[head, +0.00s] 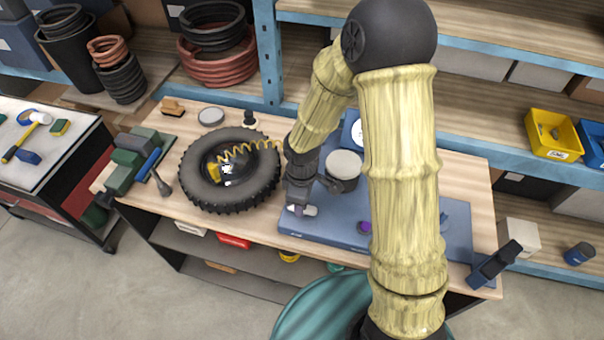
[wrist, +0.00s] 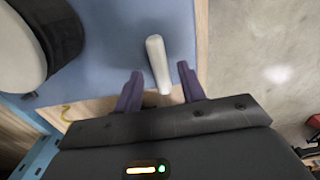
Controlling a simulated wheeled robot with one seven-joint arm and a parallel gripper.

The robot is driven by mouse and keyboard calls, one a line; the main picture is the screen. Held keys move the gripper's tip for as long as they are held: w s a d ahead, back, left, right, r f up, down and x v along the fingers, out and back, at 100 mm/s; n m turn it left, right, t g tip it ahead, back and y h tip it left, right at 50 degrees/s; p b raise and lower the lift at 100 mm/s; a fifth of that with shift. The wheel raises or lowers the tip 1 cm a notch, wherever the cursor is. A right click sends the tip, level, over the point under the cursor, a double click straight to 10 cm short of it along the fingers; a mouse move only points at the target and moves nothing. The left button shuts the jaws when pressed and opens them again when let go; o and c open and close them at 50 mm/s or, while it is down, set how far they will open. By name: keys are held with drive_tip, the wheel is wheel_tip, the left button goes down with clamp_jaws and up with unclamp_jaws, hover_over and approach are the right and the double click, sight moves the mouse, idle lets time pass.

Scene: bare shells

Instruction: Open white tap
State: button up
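The white tap's handle (wrist: 157,62) is a rounded white bar in the wrist view. It lies above the blue board, with its lower end between the two purple fingers of my gripper (wrist: 158,82). A gap shows on each side of the handle, so the fingers are open and do not visibly touch it. In the head view the white handle (head: 308,210) shows beside my gripper (head: 298,210), low over the left front part of the blue board (head: 330,234). The tap's body is hidden in both views.
A pale-topped dark cylinder (head: 344,168) stands close behind my gripper. A black tyre (head: 205,198) with a yellow coiled hose (head: 240,148) lies left on the wooden bench (head: 470,185). A dark block-like tool (head: 496,262) is at the right end. My arm hides part of the board.

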wheel_tip(320, 180, up, 16)
idle(0.4)
drive_tip(key=shift+s+d, duration=0.1)
idle(0.3)
drive_tip(key=s+d+f+m+t, duration=0.1)
drive_tip(key=s+d+f+m, duration=0.1)
drive_tip(key=d+m, duration=0.3)
drive_tip(key=s+d+f+m+t+b, duration=0.1)
drive_tip(key=s+d+m, duration=0.3)
drive_tip(key=m, duration=0.5)
drive_tip(key=d, duration=0.2)
drive_tip(key=shift+d+f+t, duration=0.3)
drive_tip(key=shift+f, duration=0.1)
